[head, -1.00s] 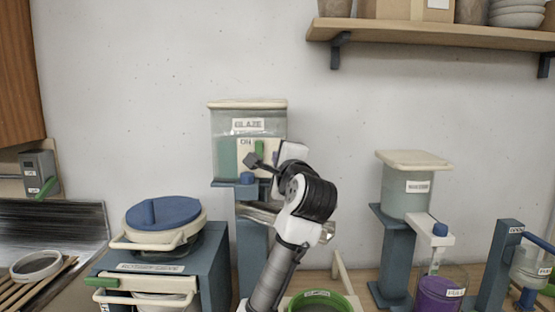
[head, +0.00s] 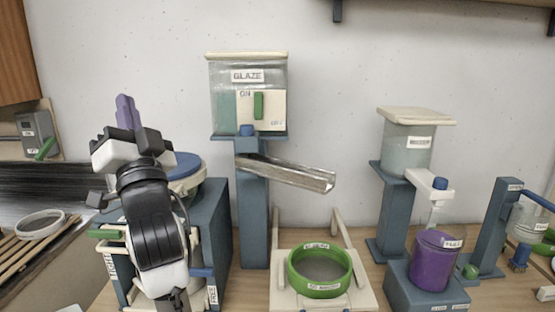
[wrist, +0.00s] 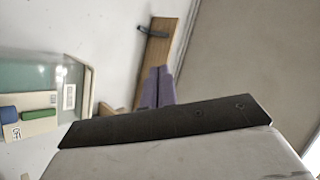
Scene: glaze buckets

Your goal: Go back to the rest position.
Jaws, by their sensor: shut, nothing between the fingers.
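My gripper (head: 128,110) is raised at the left in the head view, its purple fingers pointing up and together, with nothing between them. It stands in front of the blue-lidded pot (head: 184,164) and partly hides it.
A metal chute (head: 290,174) slopes below the tank towards a green-rimmed bucket (head: 320,288) on a cream stand. A purple bucket (head: 432,264) stands on a blue block below a second tank (head: 405,150). A wall shelf (wrist: 158,60) shows in the wrist view.

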